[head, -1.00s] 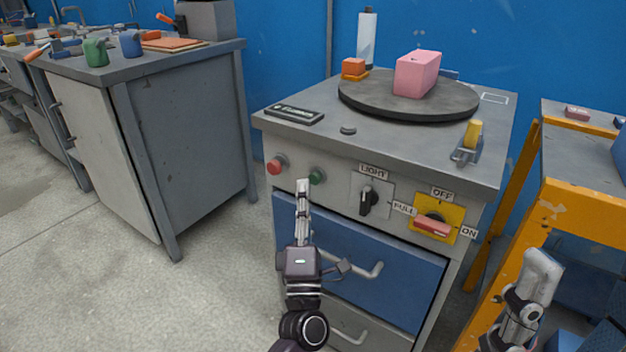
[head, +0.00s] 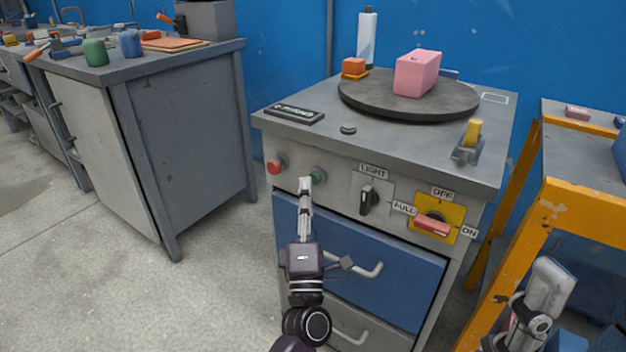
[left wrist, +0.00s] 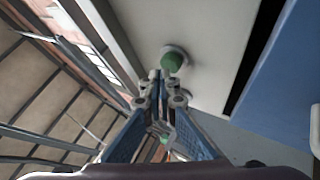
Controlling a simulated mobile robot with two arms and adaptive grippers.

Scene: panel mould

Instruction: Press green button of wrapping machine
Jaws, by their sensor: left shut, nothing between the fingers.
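The wrapping machine (head: 290,205) is a grey cabinet with a dark turntable (head: 440,108) on top and a pink block (head: 416,74) on it. Its green button (head: 318,174) is on the front panel, right of the red button (head: 276,165). My left gripper (head: 306,181) is shut and empty, its tips just below and left of the green button. In the left wrist view the green button (left wrist: 173,62) is right beyond the shut fingertips (left wrist: 157,76); I cannot tell whether they touch. My right arm shows at the lower right; its fingers cannot be made out.
A light switch (head: 368,199) and a yellow-backed red rotary handle (head: 432,226) sit right of the green button. A yellow-framed stand (head: 550,215) is at right, a grey workbench (head: 190,140) at left.

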